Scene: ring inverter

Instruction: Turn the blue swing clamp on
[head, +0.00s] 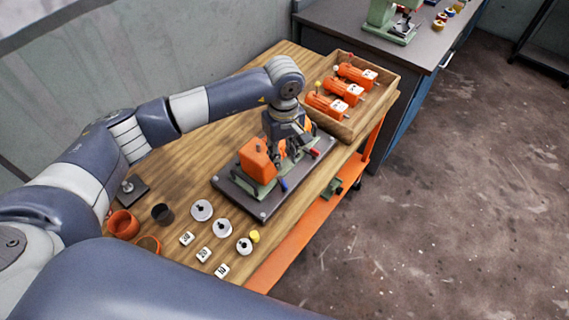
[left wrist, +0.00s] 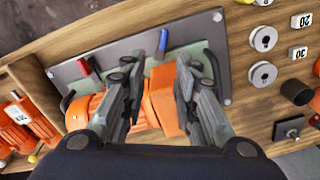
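The blue swing clamp (head: 283,184) shows as a short blue handle at the front edge of a dark fixture plate (head: 263,214) on the wooden bench. In the left wrist view the blue handle (left wrist: 159,50) stands just beyond my fingertips, near the middle. An orange motor-like housing (head: 257,160) sits on the plate behind it. My left gripper (head: 299,147) is low over the plate. In the left wrist view my left gripper (left wrist: 162,70) has its fingers apart with the orange housing below and between them. I see no contact with the blue handle. My right gripper is out of view.
A red clamp handle (head: 315,153) is on the same plate, to the right. A wooden tray (head: 345,133) with orange motors stands behind. Grey weights (head: 202,210), numbered white blocks (head: 204,254) and orange cups (head: 123,224) lie at the front left. Floor at right is open.

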